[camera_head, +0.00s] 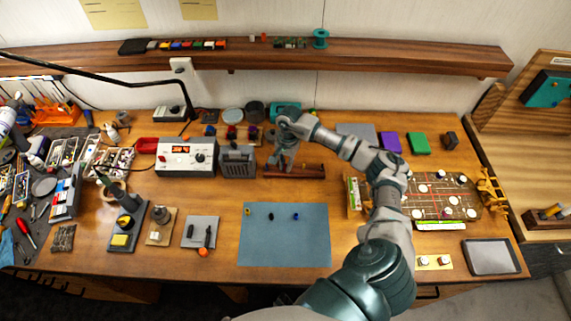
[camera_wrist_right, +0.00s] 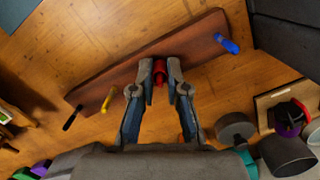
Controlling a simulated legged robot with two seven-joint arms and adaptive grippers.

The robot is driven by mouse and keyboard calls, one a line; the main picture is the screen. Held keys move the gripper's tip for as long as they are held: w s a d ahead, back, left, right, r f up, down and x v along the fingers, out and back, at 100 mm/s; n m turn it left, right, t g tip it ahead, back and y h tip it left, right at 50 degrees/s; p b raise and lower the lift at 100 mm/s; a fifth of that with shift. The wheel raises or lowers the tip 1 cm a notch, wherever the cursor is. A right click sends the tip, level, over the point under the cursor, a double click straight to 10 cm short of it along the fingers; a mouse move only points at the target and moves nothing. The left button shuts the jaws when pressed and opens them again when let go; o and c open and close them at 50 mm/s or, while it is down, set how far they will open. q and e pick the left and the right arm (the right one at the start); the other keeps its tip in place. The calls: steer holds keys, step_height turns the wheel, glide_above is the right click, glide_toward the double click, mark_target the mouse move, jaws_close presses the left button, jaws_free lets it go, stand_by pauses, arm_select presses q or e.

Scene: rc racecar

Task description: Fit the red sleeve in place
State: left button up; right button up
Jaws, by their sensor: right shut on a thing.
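My right gripper (camera_head: 285,162) is at the brown wooden rack (camera_head: 312,171) near the back middle of the table. In the right wrist view, the gripper (camera_wrist_right: 160,78) is shut on the red sleeve (camera_wrist_right: 159,70), which shows between its fingertips over the rack (camera_wrist_right: 195,50). Whether the sleeve is seated on a peg is hidden by the fingers. My left gripper is not in view.
A grey box (camera_head: 237,161) and a power supply (camera_head: 187,157) stand left of the rack. Round containers (camera_wrist_right: 288,155) stand near the gripper.

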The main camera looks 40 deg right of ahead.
steer(key=shift+f, duration=0.15)
steer(key=o, duration=0.7)
steer(key=shift+r, duration=0.3)
steer(key=r, duration=0.3)
steer(key=d+r, duration=0.1)
steer(key=r, duration=0.7)
steer(key=shift+w+d+r, duration=0.15)
steer(key=shift+w+d, duration=0.1)
steer(key=shift+w, duration=0.1)
